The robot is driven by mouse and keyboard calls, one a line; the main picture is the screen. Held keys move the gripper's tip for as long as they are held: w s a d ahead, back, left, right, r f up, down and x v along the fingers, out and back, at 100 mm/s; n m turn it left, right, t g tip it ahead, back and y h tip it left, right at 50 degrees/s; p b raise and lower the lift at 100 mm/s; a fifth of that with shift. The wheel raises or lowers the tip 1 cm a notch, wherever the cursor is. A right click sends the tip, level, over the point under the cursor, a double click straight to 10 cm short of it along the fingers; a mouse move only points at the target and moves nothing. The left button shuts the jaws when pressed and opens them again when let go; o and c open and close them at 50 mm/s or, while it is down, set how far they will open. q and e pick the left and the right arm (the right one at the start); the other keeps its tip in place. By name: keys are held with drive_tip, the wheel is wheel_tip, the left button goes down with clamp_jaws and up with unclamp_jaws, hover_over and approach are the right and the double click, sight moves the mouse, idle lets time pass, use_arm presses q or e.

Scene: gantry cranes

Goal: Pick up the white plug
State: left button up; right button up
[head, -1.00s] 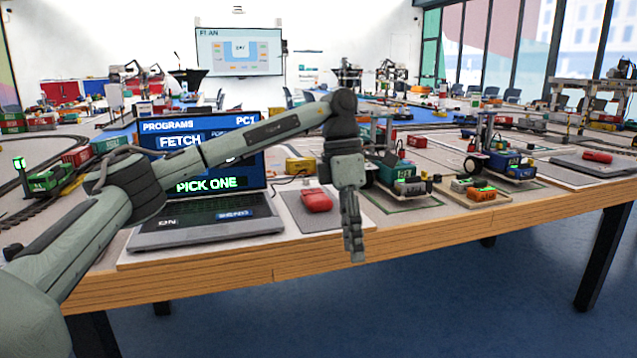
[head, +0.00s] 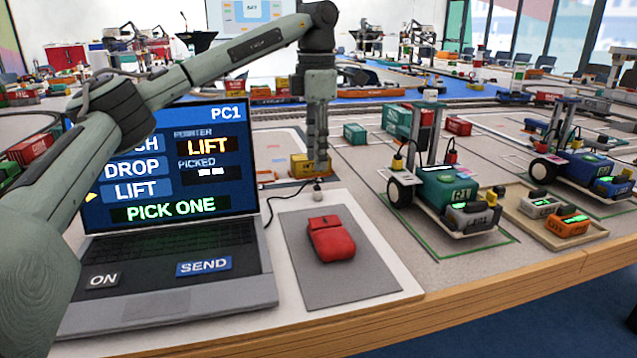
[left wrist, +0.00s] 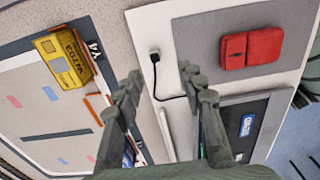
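The small white plug (head: 318,195) sits on the white board behind the red mouse, at the end of a dark cable from the laptop. In the left wrist view the plug (left wrist: 154,51) shows a pale end and a dark part where the cable joins. My left gripper (head: 317,170) points down just above or behind the plug in the head view. In the left wrist view my left gripper (left wrist: 160,78) is open, its fingers apart and nothing between them; the plug lies beyond the fingertips. My right gripper is not in view.
A laptop (head: 170,190) reading "PICK ONE" stands at left. A red mouse (head: 331,238) lies on a grey pad (head: 365,280). A yellow block (head: 303,165) is behind the gripper. A wheeled teal vehicle (head: 440,190) stands at right, beside a tray (head: 590,236).

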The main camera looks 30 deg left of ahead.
sight(317, 186)
use_arm(q)
drive_tip(key=shift+w+a+f, duration=0.1)
drive_tip(key=shift+w+f, duration=0.05)
drive_tip(key=shift+w, duration=0.05)
drive_tip(key=shift+f, duration=0.3)
wheel_tip(317, 186, down, 6)
drive_tip(key=shift+w+a+r+b, duration=0.1)
drive_tip(key=shift+r+b, duration=0.1)
drive_tip(key=shift+b, duration=0.1)
drive_tip(key=shift+f, duration=0.55)
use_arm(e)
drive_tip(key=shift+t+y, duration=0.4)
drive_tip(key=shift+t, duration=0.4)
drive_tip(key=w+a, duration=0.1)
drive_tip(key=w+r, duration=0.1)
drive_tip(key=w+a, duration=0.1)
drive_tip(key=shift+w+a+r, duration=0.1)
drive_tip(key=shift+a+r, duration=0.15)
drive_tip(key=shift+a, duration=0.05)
use_arm(q)
drive_tip(key=shift+c, duration=0.5)
clamp_jaws()
